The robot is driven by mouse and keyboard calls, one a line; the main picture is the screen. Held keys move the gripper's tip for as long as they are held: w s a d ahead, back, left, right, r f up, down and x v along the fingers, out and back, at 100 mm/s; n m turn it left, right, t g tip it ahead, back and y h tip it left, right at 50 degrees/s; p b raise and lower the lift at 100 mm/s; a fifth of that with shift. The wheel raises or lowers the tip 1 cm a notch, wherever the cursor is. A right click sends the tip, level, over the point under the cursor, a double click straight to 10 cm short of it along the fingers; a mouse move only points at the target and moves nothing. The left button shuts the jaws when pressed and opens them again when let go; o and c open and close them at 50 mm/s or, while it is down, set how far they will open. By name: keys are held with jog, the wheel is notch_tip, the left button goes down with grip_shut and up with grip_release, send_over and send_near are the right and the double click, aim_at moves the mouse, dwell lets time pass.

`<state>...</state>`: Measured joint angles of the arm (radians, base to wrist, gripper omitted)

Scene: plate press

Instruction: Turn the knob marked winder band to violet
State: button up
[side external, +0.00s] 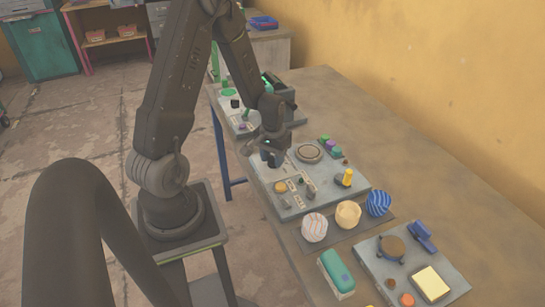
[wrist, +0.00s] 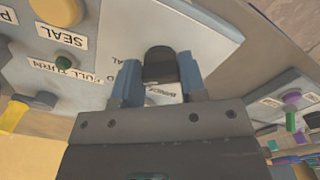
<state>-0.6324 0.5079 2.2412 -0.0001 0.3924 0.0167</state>
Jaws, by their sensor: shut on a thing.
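A black knob (wrist: 160,62) stands on the pale grey panel (wrist: 95,80) in the wrist view. The blue fingers of my gripper (wrist: 160,78) are on either side of it and shut on it. A white label beside the knob is partly covered by my gripper, so I cannot read it in full. No violet mark shows by the knob. In the side view my gripper (side external: 270,157) is low over the left edge of the panel (side external: 335,200), and the knob is hidden there.
A yellow button marked SEAL (wrist: 58,10) and a small green button marked PULL TURN (wrist: 64,62) are on the same panel. A round dial (side external: 309,152) and a yellow lever (side external: 347,177) stand farther right.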

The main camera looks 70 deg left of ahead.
jog(key=shift+n, duration=0.3)
jog(key=n, duration=0.5)
jog(key=shift+w+d, duration=0.1)
jog(key=n, duration=0.5)
jog(key=shift+w, duration=0.1)
dwell(0.5)
jog(key=o, duration=0.9)
notch_tip(320, 180, up, 14)
jog(key=shift+f, duration=0.1)
